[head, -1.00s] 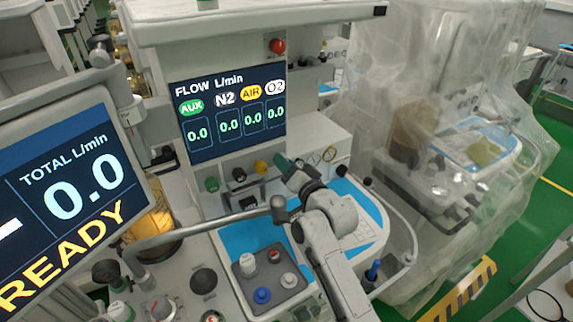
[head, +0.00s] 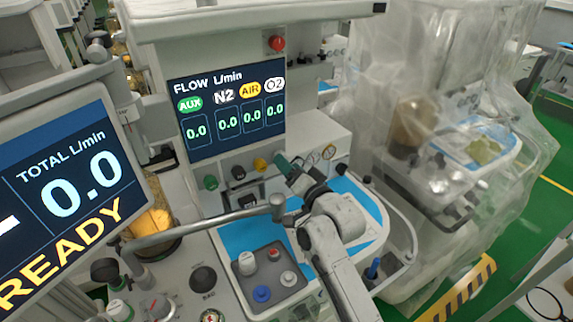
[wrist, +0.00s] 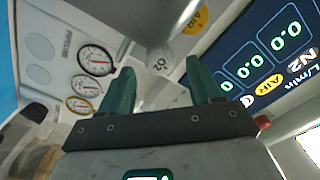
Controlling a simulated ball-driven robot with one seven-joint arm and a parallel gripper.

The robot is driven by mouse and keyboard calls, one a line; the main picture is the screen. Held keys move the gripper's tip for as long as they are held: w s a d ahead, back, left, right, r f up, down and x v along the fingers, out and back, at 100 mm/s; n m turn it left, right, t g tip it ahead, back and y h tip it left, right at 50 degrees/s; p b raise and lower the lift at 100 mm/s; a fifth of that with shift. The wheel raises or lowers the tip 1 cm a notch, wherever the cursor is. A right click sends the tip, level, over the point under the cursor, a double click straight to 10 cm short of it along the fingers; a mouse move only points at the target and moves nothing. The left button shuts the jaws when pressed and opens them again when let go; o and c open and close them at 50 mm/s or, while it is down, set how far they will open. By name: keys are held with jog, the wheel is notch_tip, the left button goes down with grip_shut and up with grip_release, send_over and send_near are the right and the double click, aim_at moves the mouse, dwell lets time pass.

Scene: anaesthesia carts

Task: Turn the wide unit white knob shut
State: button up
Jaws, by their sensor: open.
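The white knob (wrist: 160,60), marked O2, shows in the wrist view just beyond and between my fingertips. In the head view it is hidden behind my gripper (head: 283,163), which is at the right end of the knob row under the wide unit's flow display (head: 228,112). In the wrist view my gripper (wrist: 160,68) is open, with its two green fingers apart and nothing held. I cannot tell whether the fingers touch the knob. The display reads 0.0 in all its columns.
A yellow knob (head: 260,164), a black knob (head: 238,172) and a green knob (head: 210,182) sit left of my gripper. Round gauges (wrist: 95,60) are on the panel nearby. A grey rail (head: 205,222) crosses before the blue worktop. A plastic-draped unit (head: 440,150) stands right.

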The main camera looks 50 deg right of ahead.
jog(key=b+v, duration=0.1)
jog(key=v, duration=0.7)
jog(key=shift+s, duration=0.3)
